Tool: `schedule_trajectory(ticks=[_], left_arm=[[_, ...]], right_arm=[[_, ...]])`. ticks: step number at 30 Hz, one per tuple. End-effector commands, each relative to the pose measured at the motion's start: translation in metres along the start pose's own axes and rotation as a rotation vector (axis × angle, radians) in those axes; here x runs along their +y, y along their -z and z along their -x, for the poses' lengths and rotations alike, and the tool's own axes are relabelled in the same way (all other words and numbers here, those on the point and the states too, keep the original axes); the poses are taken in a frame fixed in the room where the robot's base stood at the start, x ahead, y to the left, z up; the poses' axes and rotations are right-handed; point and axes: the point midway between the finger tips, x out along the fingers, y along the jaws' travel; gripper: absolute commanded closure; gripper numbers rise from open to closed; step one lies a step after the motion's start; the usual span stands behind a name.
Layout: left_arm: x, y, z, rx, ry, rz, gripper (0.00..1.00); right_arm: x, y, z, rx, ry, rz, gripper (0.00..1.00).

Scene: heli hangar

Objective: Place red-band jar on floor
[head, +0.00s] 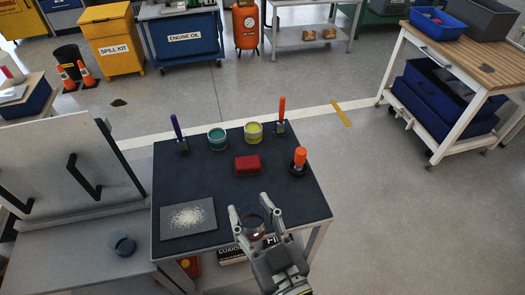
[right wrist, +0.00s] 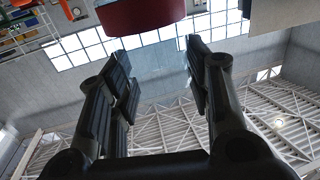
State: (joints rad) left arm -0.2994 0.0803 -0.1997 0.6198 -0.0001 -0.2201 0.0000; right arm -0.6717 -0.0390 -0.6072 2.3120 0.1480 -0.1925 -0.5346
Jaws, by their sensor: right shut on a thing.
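My right gripper (head: 251,212) is over the near edge of the dark-topped table (head: 210,260). Its fingers are shut on a clear glass jar (head: 254,229), partly hidden by them. In the right wrist view a dark red band (right wrist: 143,14) shows at the top edge, just beyond the fingertips (right wrist: 156,58), with pale see-through glass between the fingers. I cannot tell whether the jar touches the table. The grey floor (head: 400,230) is open to the right of the table. My left gripper is not in view.
A wooden-topped workbench (head: 470,60) stands at the right.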

Motion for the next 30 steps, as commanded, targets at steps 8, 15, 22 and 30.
schedule_trajectory(ticks=[8,15,22,30], left_arm=[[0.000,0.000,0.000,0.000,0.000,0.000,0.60],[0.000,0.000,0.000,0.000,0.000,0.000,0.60],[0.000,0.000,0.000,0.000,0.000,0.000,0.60],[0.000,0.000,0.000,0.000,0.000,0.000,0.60]], right_arm=[[0.012,0.000,0.003,0.000,-0.031,-0.004,0.83],[0.096,-0.011,0.023,-0.009,-0.224,-0.017,0.83],[0.176,-0.016,0.061,-0.005,-0.416,-0.013,0.83],[0.212,-0.014,0.086,0.002,-0.509,-0.002,0.83]])
